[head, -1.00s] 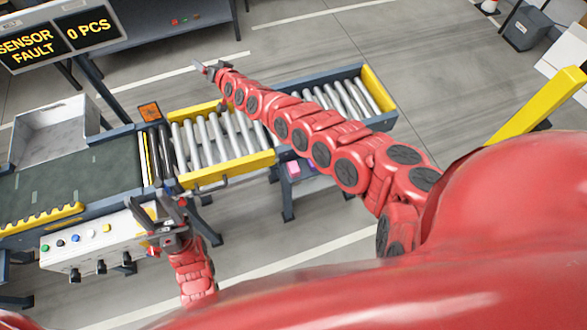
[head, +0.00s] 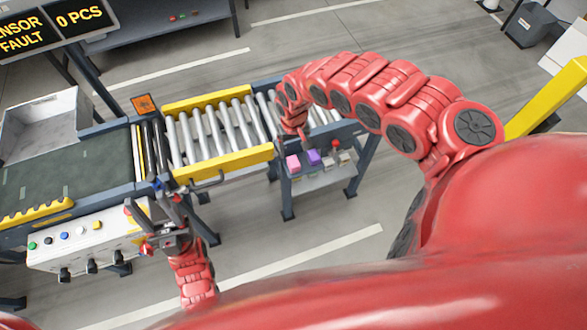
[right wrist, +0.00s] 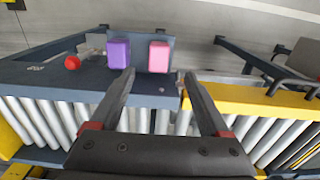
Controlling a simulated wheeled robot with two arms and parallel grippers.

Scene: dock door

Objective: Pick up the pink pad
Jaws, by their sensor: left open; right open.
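The pink pad (head: 293,163) lies on a blue-grey shelf (head: 318,182) beside the roller conveyor, just left of a purple pad (head: 314,157). In the right wrist view the pink pad (right wrist: 159,56) shows beyond the fingertips and between their lines, right of the purple pad (right wrist: 118,53). My right gripper (right wrist: 159,76) is open and empty; in the head view it (head: 304,138) hangs near the pink pad, its fingers small and partly hidden. It appears apart from the pad. My left gripper (head: 152,204) is open and empty by the control box.
The roller conveyor (head: 208,131) has yellow side rails (head: 225,163) close to the shelf. Small grey items (head: 344,157) share the shelf. A control box (head: 85,240) stands at left.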

